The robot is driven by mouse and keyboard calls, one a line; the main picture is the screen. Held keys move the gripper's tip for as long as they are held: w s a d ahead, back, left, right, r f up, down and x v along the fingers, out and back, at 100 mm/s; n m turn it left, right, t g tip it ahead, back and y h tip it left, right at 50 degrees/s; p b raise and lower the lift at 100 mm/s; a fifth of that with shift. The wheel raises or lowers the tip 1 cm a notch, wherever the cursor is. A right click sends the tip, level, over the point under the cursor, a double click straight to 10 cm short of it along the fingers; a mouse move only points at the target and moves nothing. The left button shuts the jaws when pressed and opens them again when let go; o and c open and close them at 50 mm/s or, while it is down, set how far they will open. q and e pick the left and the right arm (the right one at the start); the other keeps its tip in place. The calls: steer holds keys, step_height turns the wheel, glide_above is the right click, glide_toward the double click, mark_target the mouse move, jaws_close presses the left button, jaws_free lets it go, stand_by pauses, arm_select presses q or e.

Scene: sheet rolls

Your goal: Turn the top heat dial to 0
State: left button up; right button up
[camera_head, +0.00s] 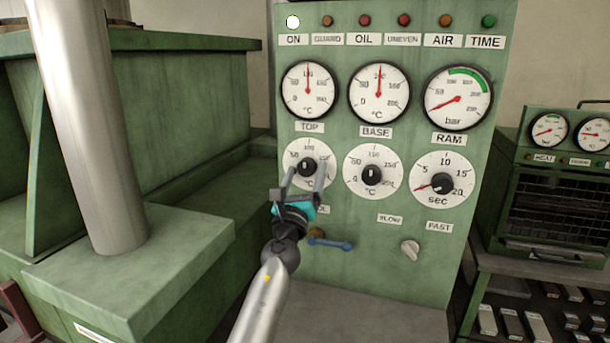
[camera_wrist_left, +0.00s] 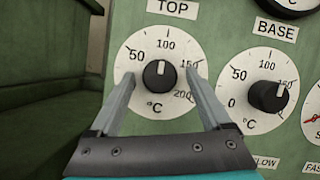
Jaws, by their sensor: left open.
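The top heat dial is a black knob (camera_head: 306,167) on a round white scale under the TOP label, on the green control panel (camera_head: 400,270). In the left wrist view the knob (camera_wrist_left: 160,75) has a white mark pointing up, just left of the 100. My left gripper (camera_head: 305,172) is open, with one finger on each side of the knob (camera_wrist_left: 158,85). I cannot tell whether the fingertips touch it. The fingers and wrist hide part of the scale, including the 0. My right gripper is not in view.
The base dial (camera_head: 372,175) and the RAM seconds dial (camera_head: 442,184) sit to the right. Three gauges are above. A blue lever (camera_head: 331,243) and a pale knob (camera_head: 410,249) are below. A steel column (camera_head: 85,130) and green machine body stand at left.

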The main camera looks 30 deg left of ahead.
arm_select(q)
jaws_close()
stand_by(0.7)
